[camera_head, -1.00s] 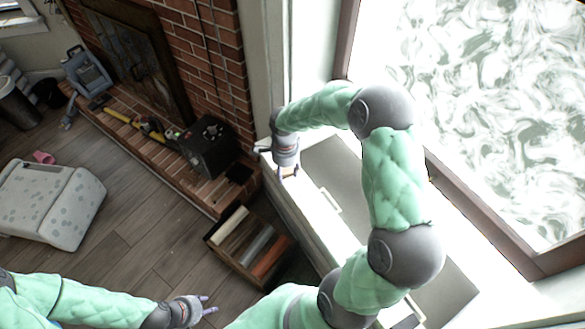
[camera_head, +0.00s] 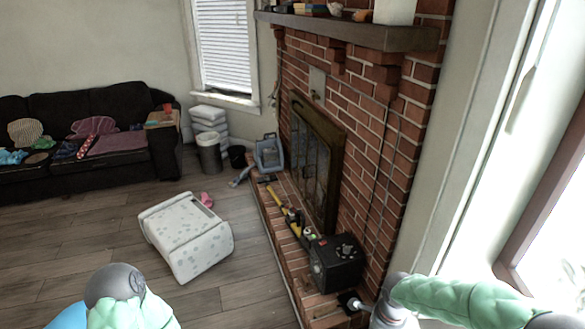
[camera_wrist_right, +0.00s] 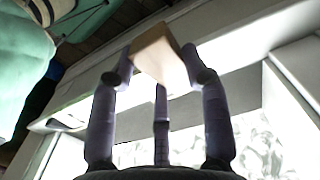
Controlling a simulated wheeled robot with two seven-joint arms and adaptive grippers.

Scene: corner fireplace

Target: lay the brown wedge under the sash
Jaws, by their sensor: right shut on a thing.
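In the right wrist view the brown wedge (camera_wrist_right: 158,55), a small tan-brown block, sits between the fingertips of my right gripper (camera_wrist_right: 160,66). The fingers are shut on it. In the head view my right wrist shows at the bottom right, beside the wall at the window; the wedge cannot be made out there. The window (camera_head: 560,225) with its brown frame is at the right edge, mostly cut off. I cannot tell the gap under the sash. My left arm shows only in part at the bottom left; its gripper is out of view.
The brick fireplace (camera_head: 370,150) has a hearth carrying a black box (camera_head: 336,262) and tools, close to my right wrist. A dark sofa (camera_head: 90,125) is far left. The floor between is mostly clear.

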